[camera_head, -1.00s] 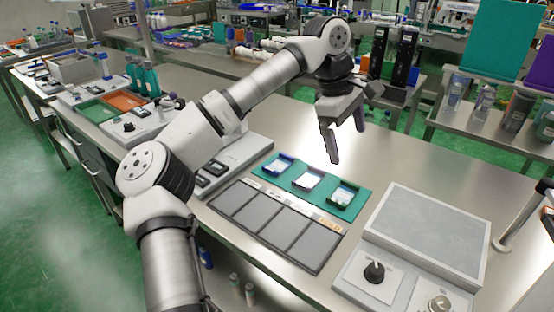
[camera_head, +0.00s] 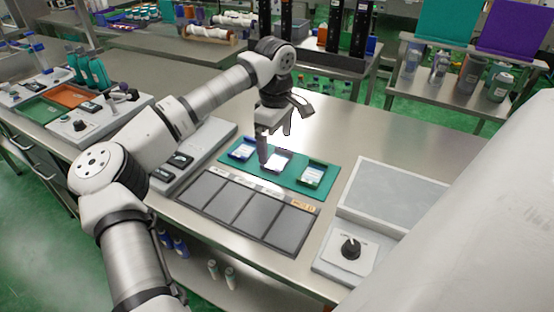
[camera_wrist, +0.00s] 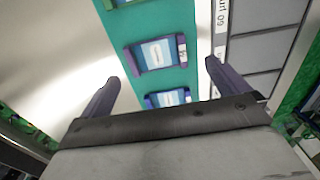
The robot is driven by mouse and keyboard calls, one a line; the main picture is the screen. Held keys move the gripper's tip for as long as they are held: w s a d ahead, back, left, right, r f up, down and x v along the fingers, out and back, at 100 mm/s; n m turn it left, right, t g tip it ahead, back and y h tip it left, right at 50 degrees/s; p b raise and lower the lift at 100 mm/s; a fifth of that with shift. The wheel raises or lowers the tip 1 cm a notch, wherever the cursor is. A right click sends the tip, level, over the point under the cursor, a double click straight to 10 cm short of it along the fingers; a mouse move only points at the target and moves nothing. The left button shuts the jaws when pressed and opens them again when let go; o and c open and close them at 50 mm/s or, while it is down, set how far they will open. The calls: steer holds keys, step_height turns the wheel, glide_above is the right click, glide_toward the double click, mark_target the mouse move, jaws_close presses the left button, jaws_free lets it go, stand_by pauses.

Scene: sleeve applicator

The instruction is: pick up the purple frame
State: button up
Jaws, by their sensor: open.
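The purple frame (camera_head: 288,164), holding a white label card, lies in the middle of a row of three on a green mat (camera_head: 323,190). My gripper (camera_head: 275,146) is open and empty above the mat, close over the purple frame, and one finger partly covers it. In the wrist view the purple frame (camera_wrist: 134,61) is just beyond the gap between my open fingers (camera_wrist: 161,74). It looks slightly tilted to them. Whether a finger touches anything cannot be told.
A blue frame (camera_head: 241,149) lies left of the purple one and a green frame (camera_head: 313,174) right of it. A dark panelled tray (camera_head: 230,203) lies in front of the mat. A grey box (camera_head: 390,195) stands to the right. The table behind the mat is clear.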

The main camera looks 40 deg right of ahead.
mark_target(277, 162)
steer(key=f, duration=0.3)
steer(key=f+p, duration=0.1)
steer(key=shift+d+f, duration=0.25)
steer(key=shift+f, duration=0.15)
steer(key=c, duration=0.9)
